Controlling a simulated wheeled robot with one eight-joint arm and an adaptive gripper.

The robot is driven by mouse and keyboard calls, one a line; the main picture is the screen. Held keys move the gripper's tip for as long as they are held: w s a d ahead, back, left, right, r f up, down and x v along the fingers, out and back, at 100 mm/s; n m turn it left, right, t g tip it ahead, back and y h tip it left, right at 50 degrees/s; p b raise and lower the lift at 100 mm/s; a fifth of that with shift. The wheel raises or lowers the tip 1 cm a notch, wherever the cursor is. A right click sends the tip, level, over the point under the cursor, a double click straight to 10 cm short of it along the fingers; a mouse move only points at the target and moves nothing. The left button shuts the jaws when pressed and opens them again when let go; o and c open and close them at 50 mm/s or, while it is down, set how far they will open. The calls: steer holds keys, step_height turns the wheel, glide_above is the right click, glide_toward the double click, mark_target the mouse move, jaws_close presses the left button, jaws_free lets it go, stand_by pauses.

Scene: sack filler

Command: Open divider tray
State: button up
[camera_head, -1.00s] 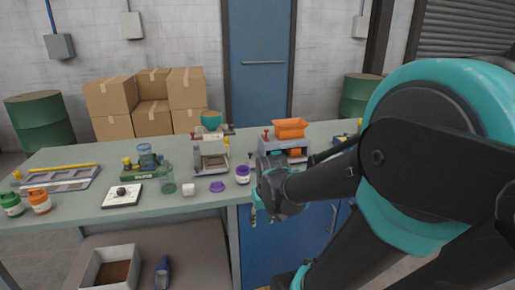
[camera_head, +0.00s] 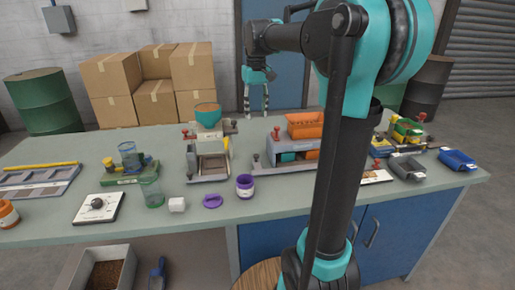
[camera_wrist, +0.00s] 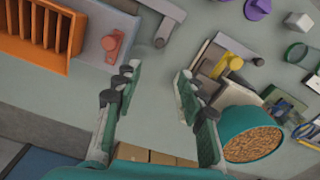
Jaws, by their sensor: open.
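An orange box (camera_head: 306,128) sits on a grey housing (camera_head: 270,155) at the middle back of the bench; in the wrist view the orange box (camera_wrist: 35,44) shows several upright dividers. A red knob (camera_wrist: 112,44) stands beside it. A low grey tray (camera_head: 40,183) with compartments and a yellow bar lies at the bench's left end. I cannot tell which is the divider tray. My gripper (camera_head: 256,108) is open and empty, pointing down above the bench's back part, left of the orange box. Its spread fingers (camera_wrist: 156,85) show in the wrist view.
A stand with a teal bowl (camera_head: 207,112) is left of the gripper; the bowl holds brown grains (camera_wrist: 253,145). A purple jar (camera_head: 245,187), purple lid (camera_head: 212,201) and white cube (camera_head: 177,205) stand in front. Boxes (camera_head: 155,80) stand behind the bench.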

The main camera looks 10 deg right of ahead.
mark_target(256, 155)
step_height(256, 155, down, 17)
steer(key=shift+r, duration=0.2)
steer(key=shift+c, duration=0.2)
jaws_close()
stand_by(0.3)
steer(key=shift+s, duration=0.1)
